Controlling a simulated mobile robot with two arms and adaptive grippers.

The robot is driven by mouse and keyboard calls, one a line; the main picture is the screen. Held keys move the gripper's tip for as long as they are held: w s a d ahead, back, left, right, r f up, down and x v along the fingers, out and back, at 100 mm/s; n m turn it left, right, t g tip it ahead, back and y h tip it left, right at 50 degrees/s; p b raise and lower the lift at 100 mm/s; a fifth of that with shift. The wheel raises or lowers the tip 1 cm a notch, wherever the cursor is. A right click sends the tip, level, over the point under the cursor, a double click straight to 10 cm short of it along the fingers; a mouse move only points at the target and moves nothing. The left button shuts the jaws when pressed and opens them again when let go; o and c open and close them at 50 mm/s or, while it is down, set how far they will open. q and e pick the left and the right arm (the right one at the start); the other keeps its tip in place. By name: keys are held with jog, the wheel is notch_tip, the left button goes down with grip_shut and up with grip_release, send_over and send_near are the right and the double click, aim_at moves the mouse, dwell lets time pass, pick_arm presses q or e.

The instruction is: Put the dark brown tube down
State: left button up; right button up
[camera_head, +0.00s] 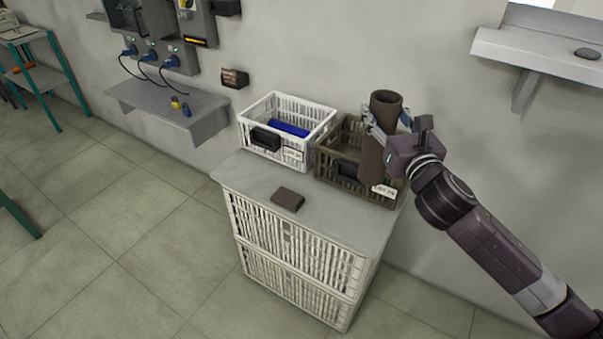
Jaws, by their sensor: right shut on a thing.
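The dark brown tube (371,160) stands roughly upright in the grasp of my right gripper (384,122). The gripper is shut on the tube's upper part, coming from the right. The tube's lower part is in front of or inside the dark olive-brown crate (334,150); I cannot tell whether its lower end touches anything. The gripper and arm hide the crate's right part. My left gripper is not in view.
A white crate (262,112) with a blue tube (289,129) stands left of the brown crate, both on a grey-topped cabinet (243,177). A small brown block (287,199) lies on the cabinet top's front. Wall shelves (560,63) are at right and left (152,97).

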notch_tip(320, 180, down, 15)
jog(key=shift+a+r+b, duration=0.1)
jog(key=shift+b, duration=0.9)
jog(key=shift+f+b, duration=0.5)
jog(key=shift+f, duration=2.15)
jog(key=shift+f, duration=0.15)
jog(key=o, duration=1.6)
jog(key=b, duration=0.2)
send_near(377, 173)
jog(key=f, duration=0.2)
jog(key=w+f, duration=0.1)
jog(key=f, duration=0.2)
jog(key=shift+w+f, duration=0.1)
jog(key=shift+f, duration=0.15)
